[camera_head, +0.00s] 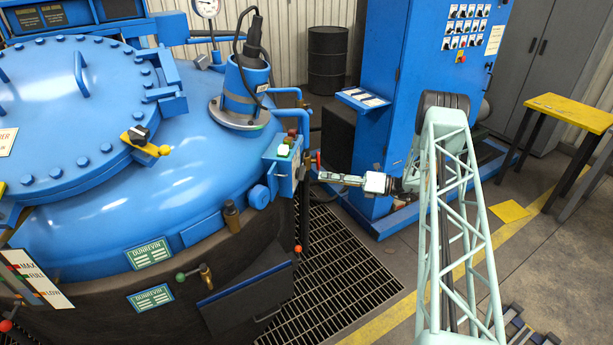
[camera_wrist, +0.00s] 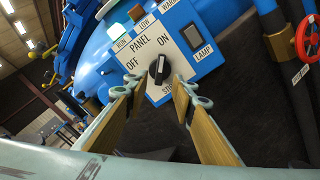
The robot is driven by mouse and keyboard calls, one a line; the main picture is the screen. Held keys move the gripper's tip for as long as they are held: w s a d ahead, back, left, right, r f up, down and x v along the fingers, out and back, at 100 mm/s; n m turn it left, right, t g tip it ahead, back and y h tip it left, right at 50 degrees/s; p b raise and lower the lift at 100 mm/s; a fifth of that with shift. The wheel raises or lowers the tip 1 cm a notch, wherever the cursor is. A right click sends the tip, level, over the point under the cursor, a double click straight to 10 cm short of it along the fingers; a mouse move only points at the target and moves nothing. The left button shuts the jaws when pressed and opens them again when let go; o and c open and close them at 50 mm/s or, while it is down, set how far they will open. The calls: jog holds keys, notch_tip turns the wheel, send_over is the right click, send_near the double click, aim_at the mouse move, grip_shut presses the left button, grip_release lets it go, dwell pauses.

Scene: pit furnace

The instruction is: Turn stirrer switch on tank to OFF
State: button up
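The stirrer switch is a black knob (camera_wrist: 159,70) on a white plate marked OFF on the left and ON on the right, seen in the wrist view. Its long axis is nearly upright in the picture, the upper end nearer the ON word. The label below is partly hidden, showing only "ST". My gripper (camera_wrist: 156,86) is open, its two wood-coloured fingers either side of the knob, with gaps visible. In the head view my gripper (camera_head: 328,178) reaches from the right to the blue control box (camera_head: 285,165) on the blue tank (camera_head: 190,155). The knob is hidden there.
Panel lamps and a dark lamp rocker (camera_wrist: 192,38) sit near the knob. A red handwheel (camera_wrist: 307,40) with dark pipes stands to the right. A blue cabinet (camera_head: 385,100) stands behind my arm. Floor grating (camera_head: 345,265) lies below the box.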

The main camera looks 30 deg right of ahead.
aim_at(302, 173)
jog(key=x, duration=0.8)
jog(key=shift+w+a, duration=0.15)
jog(key=shift+c, duration=0.5)
grip_shut()
